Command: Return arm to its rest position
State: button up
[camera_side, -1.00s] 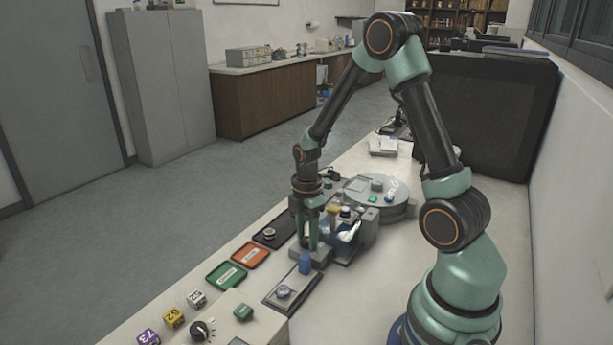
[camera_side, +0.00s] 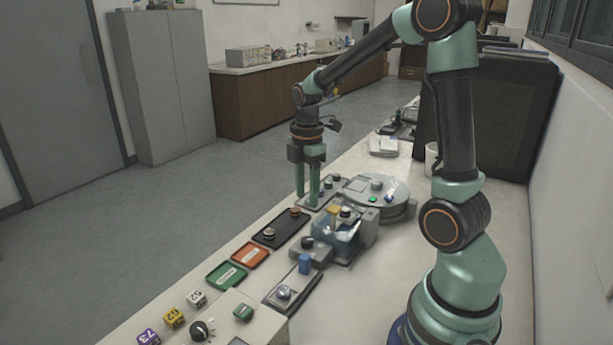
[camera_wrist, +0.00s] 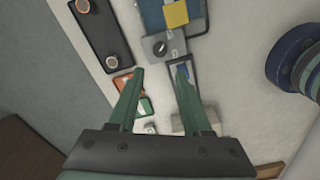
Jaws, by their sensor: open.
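My gripper (camera_side: 307,197) is open and empty. In the side view its two green fingers point down, raised above the bench's left edge, near the black tray. In the wrist view the fingers of my gripper (camera_wrist: 160,78) are spread apart with nothing between them. The mounting press (camera_side: 338,238), with a clear front, a yellow part and dark knobs, stands on the bench to the right of and below the gripper. It also shows partly in the wrist view as a grey block with a dark knob (camera_wrist: 160,46).
A black tray (camera_side: 279,238) holds two round pieces. An orange tray (camera_side: 250,257) and a green tray (camera_side: 226,275) lie beside it. A round grey machine (camera_side: 385,196) stands behind the press. The floor at left is clear.

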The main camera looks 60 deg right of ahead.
jog(key=s+a+r+m+t, duration=0.2)
jog(key=s+a+r+m, duration=0.1)
jog(key=a+m, duration=0.3)
jog(key=s+a+r+m+t, duration=0.3)
jog(key=a+r+m, duration=0.3)
jog(key=a+m, duration=0.1)
jog(key=shift+r+m+t, duration=0.25)
jog(key=shift+m+t, duration=0.05)
dwell(0.6)
